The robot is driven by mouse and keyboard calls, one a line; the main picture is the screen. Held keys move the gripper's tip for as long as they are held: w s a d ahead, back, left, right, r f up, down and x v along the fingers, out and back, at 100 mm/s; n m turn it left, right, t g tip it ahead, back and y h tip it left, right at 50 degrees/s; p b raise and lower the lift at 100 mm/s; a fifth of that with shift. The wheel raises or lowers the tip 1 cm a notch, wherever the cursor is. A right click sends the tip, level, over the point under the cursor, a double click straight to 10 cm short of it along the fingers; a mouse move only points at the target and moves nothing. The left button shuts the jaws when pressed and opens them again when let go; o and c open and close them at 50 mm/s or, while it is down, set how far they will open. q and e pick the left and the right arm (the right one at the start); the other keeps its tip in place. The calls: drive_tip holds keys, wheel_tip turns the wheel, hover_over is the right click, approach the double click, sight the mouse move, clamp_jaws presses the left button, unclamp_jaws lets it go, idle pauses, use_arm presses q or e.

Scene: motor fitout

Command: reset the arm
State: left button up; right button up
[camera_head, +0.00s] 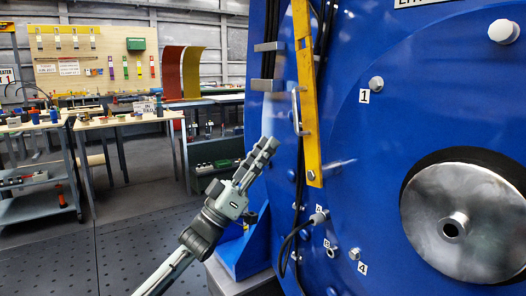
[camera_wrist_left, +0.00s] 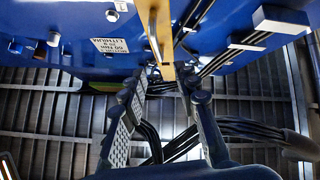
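My left gripper (camera_head: 268,146) reaches up from the lower left in the head view, in front of the blue motor housing (camera_head: 345,215). In the left wrist view the two fingers of my left gripper (camera_wrist_left: 161,80) stand apart with nothing between them. A yellow bar (camera_head: 309,120) with a metal handle (camera_head: 297,110) is fixed upright on the housing, to the right of and above the fingertips. The yellow bar also shows beyond the fingertips in the left wrist view (camera_wrist_left: 157,30). It appears apart from the fingers. My right gripper is in neither view.
A cable plug (camera_head: 319,217) is on the housing, with numbered bolts nearby. A large metal hub (camera_head: 462,220) is at the right. Worktables (camera_head: 125,121) and a shelf cart (camera_head: 38,205) stand behind at the left. Dark floor (camera_head: 135,235) between is clear.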

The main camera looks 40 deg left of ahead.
use_arm(q)
drive_tip(key=shift+s+f, duration=0.1)
drive_tip(key=shift+s, duration=0.05)
idle(0.4)
drive_tip(key=w+f+n+g+y, duration=0.2)
drive_tip(key=f+g+y, duration=0.15)
drive_tip(key=f, duration=0.65)
drive_tip(key=w+f+n+g+y, duration=0.1)
drive_tip(key=w+f+g+y, duration=0.3)
drive_tip(key=f, duration=0.7)
drive_tip(key=s+d+f+g+y, duration=0.1)
drive_tip(key=s+f+g, duration=0.15)
drive_tip(key=f, duration=0.65)
drive_tip(key=s+d+f+g+y, duration=0.1)
drive_tip(key=s+f+y, duration=0.15)
drive_tip(key=f, duration=0.75)
drive_tip(key=s+d+f+m+g, duration=0.1)
drive_tip(key=s+d+f+g, duration=0.1)
drive_tip(key=s+f+g, duration=0.2)
drive_tip(key=s+d+f+m+g, duration=0.1)
drive_tip(key=s+d+f+g, duration=0.2)
drive_tip(key=s+f, duration=0.8)
drive_tip(key=s+d+f+m+g, duration=0.1)
drive_tip(key=s+f+g, duration=0.3)
drive_tip(key=s+f, duration=0.4)
drive_tip(key=shift+s+d+m+g, duration=0.35)
drive_tip(key=shift+s+d, duration=0.55)
drive_tip(key=shift+s, duration=0.35)
drive_tip(key=shift+w, duration=0.1)
